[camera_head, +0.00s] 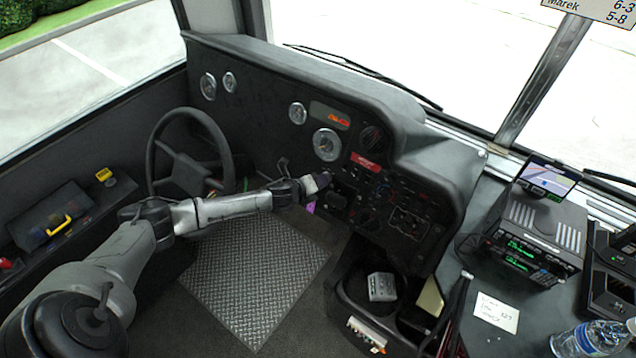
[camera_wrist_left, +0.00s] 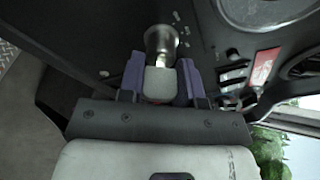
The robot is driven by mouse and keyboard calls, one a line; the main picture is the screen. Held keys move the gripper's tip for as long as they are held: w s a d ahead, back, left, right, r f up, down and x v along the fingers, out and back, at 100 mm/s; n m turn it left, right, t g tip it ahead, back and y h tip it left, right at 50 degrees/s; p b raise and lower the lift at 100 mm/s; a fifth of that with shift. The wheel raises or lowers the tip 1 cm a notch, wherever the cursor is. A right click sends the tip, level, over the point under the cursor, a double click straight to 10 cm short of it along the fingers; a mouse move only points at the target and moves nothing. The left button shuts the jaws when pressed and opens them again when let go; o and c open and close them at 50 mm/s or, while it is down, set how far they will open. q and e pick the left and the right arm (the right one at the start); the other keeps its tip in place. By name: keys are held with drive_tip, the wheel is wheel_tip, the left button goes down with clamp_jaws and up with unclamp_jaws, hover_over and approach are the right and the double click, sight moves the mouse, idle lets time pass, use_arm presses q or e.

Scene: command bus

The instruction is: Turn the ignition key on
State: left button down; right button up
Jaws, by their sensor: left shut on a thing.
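The ignition key has a rounded grey head (camera_wrist_left: 160,82) in the left wrist view. It sits in a shiny metal lock cylinder (camera_wrist_left: 161,42) on the dark dashboard panel. My left gripper (camera_head: 324,181) is at the lower dashboard, right of the steering wheel. Its two purple fingers (camera_wrist_left: 160,86) lie on either side of the key head and are shut on it. In the head view the gripper hides the key and the lock. My right gripper is in neither view.
The dashboard (camera_head: 290,105) carries gauges, switches and a red label (camera_head: 366,162). A radio unit (camera_head: 535,235) and a water bottle (camera_head: 590,340) are at the right. The metal floor plate (camera_head: 255,285) is clear.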

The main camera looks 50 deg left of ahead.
use_arm(q)
drive_tip(key=c, duration=0.8)
unclamp_jaws()
drive_tip(key=v, duration=1.3)
drive_tip(key=shift+s, duration=0.35)
drive_tip(key=shift+r, duration=0.1)
